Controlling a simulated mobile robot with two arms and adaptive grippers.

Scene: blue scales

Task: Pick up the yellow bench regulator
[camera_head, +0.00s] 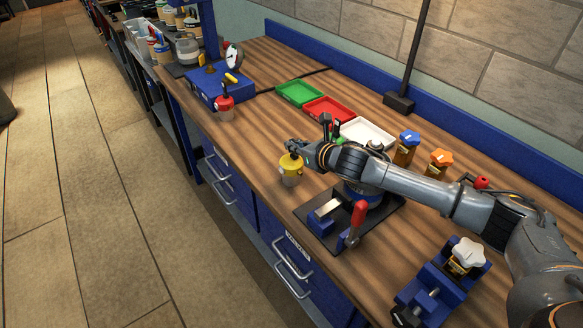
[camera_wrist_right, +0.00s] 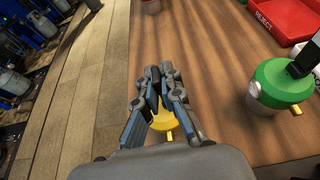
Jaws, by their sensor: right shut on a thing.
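The yellow bench regulator (camera_head: 291,167) has a yellow top over a pale metal lower body. It is near the front edge of the wooden bench. My right gripper (camera_head: 293,149) is shut on its top from above. In the right wrist view the fingers (camera_wrist_right: 160,95) come close together and a yellow part (camera_wrist_right: 163,122) shows between and below them; the rest is hidden by the gripper. I cannot tell whether the regulator touches the bench. My left gripper is not in view.
A green regulator (camera_wrist_right: 277,84) stands right of the gripper. Green (camera_head: 299,93), red (camera_head: 329,110) and white (camera_head: 368,133) trays lie behind. A red-topped regulator (camera_head: 224,106) stands to the left. A black-based fixture with a red handle (camera_head: 358,219) is in front of my arm.

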